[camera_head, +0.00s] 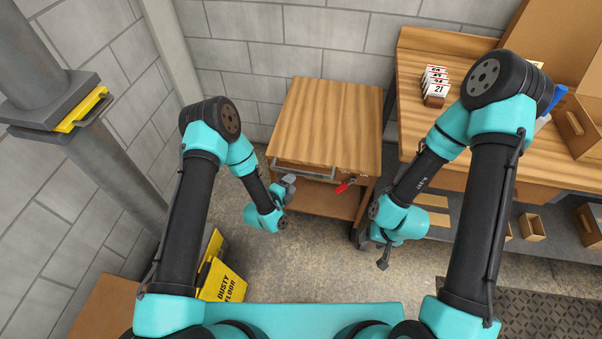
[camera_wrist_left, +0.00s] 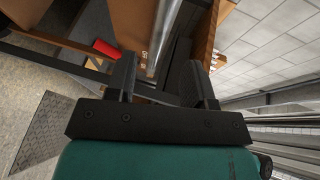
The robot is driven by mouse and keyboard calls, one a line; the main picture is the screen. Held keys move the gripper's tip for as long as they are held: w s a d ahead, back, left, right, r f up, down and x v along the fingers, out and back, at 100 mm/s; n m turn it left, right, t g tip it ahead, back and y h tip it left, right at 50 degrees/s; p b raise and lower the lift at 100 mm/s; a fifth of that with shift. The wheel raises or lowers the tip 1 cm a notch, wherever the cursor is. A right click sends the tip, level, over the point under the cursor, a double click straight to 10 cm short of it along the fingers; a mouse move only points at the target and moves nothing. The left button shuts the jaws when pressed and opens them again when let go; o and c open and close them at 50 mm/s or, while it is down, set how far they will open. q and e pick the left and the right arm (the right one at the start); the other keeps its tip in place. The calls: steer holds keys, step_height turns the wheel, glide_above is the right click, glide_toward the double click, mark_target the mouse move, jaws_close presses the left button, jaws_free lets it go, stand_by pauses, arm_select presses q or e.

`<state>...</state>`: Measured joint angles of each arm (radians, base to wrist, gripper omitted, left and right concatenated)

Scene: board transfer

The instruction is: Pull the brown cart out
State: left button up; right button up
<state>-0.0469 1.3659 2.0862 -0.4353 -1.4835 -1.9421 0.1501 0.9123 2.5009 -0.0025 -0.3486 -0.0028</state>
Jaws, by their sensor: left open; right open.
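The brown cart (camera_head: 330,125) has a wooden top and a lower shelf, and stands against the back wall. A metal handle bar (camera_head: 306,173) runs along its front edge, with a red lever (camera_head: 345,186) to the right. My left gripper (camera_head: 289,184) is at the left part of the handle. In the left wrist view, the open left gripper (camera_wrist_left: 165,85) has the handle bar (camera_wrist_left: 165,38) showing between its two fingers; I cannot tell whether they touch it. My right gripper (camera_head: 383,262) is open and empty, in front of the cart's right side, pointing down.
A wooden workbench (camera_head: 465,150) stands close to the cart's right, with white number cards (camera_head: 436,82) on it. A yellow floor sign (camera_head: 222,280) and a cardboard box (camera_head: 105,308) are at the lower left. The floor (camera_head: 320,262) before the cart is clear.

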mark_target(301, 173)
arm_select(q)
steer(key=x, duration=0.7)
steer(key=shift+w+d+f, duration=0.1)
steer(key=shift+w+d, duration=0.1)
steer(key=shift+w, duration=0.1)
jaws_close()
